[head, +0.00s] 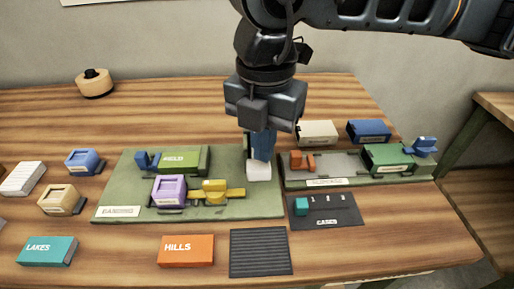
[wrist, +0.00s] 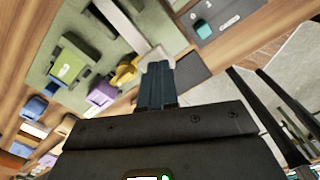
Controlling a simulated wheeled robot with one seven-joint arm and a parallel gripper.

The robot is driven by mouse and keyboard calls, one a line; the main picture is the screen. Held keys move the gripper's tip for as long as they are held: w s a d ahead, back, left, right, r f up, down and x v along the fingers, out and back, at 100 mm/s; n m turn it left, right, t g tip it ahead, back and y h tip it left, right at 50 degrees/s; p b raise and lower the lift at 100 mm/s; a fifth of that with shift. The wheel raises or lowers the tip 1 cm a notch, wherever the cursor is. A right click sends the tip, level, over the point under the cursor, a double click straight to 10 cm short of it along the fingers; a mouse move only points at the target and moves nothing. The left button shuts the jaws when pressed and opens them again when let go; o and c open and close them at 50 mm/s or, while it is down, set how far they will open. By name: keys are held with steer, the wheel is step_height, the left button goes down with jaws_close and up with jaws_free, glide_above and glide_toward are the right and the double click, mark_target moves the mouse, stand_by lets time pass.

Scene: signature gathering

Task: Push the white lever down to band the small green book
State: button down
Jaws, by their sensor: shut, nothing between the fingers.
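My gripper (head: 261,158) is shut and empty, pointing down with blue fingers; they also show in the wrist view (wrist: 156,80). The white lever (head: 259,173) is a pale block at the right end of the left green base, directly under the fingertips. It also shows in the wrist view (wrist: 157,56), partly hidden by the fingers. The fingertips look to be at its top; whether they touch cannot be told. The small green book (head: 187,158) lies at the back of that base, between a blue block (head: 147,160) and the lever. No band around it can be made out.
The left base (head: 235,206) also bears a purple holder (head: 169,190) and a yellow clamp (head: 214,191). A second base (head: 345,180) at right holds a dark green box (head: 388,157) and an orange piece (head: 301,161). Teal (head: 47,251) and orange (head: 186,250) books lie in front.

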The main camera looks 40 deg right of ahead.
mark_target(263, 171)
steer(key=shift+f+b, duration=3.15)
steer(key=shift+b, duration=0.35)
stand_by(0.4)
steer(key=shift+r, duration=0.15)
stand_by(0.4)
steer(key=shift+r+p, duration=2.1)
steer(key=shift+r, duration=2.3)
